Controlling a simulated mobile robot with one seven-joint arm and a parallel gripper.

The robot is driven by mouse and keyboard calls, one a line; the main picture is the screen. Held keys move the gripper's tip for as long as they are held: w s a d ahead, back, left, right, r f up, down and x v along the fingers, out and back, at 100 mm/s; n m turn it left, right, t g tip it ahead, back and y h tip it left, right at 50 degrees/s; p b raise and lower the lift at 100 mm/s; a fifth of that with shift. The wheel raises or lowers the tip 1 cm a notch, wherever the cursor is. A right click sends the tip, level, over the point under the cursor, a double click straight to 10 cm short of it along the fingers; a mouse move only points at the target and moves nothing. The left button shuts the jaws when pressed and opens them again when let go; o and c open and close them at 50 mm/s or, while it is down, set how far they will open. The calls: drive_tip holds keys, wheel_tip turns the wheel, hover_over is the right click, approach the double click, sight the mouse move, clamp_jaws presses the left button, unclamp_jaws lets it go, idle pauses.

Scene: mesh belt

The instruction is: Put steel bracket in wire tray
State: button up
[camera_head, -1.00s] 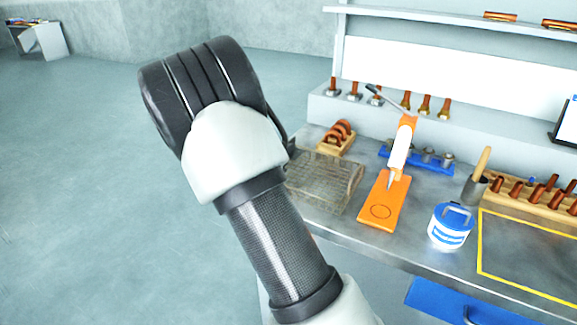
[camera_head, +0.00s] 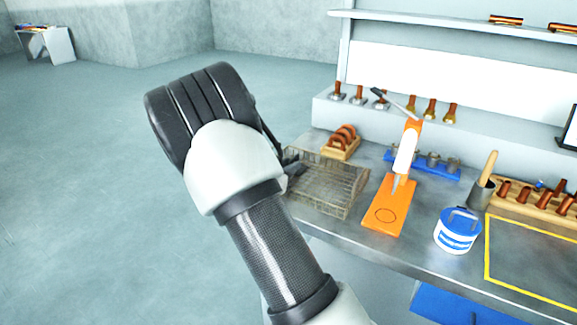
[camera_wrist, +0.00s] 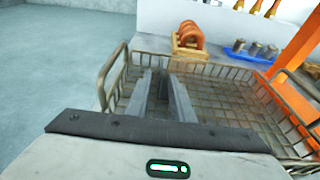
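The wire tray (camera_head: 345,190) is a shallow mesh basket at the left end of the bench. It also shows in the wrist view (camera_wrist: 225,72), with its mesh floor below my fingers. In the head view my arm covers most of the gripper; a dark tip (camera_head: 293,162) shows at the tray's left side. I cannot make out the steel bracket in either view; the fingers may hide part of the tray floor.
An orange board (camera_head: 388,208) with an orange-and-white tool stands right of the tray. A wooden holder with copper rings (camera_head: 342,143) is behind it. A blue-and-white tub (camera_head: 457,232) stands further right. The yellow-outlined area (camera_head: 535,250) looks clear.

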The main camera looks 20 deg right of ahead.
drive_tip(key=shift+r+p, duration=0.3)
drive_tip(key=shift+r, duration=0.05)
drive_tip(key=p+v, duration=0.1)
drive_tip(key=v, duration=1)
drive_tip(key=shift+s+a+f, duration=0.15)
drive_tip(key=shift+a, duration=0.05)
drive_tip(key=shift+s+r, duration=0.2)
drive_tip(key=shift+s, duration=0.05)
drive_tip(key=s+d+r+m+g+y, duration=0.2)
drive_tip(key=s+r+m+g, duration=0.1)
drive_tip(key=s+m, duration=0.6)
drive_tip(key=s+d+r+m+g+y, duration=0.35)
drive_tip(key=s+m, duration=0.35)
drive_tip(key=s, duration=0.4)
drive_tip(key=s+a+r+m+t+y, duration=0.3)
drive_tip(key=s+a+r+m+y, duration=0.2)
drive_tip(key=s+a+m, duration=0.4)
drive_tip(key=shift+s+a+m+y, duration=0.35)
drive_tip(key=shift+a+y, duration=0.3)
drive_tip(key=shift+a, duration=0.45)
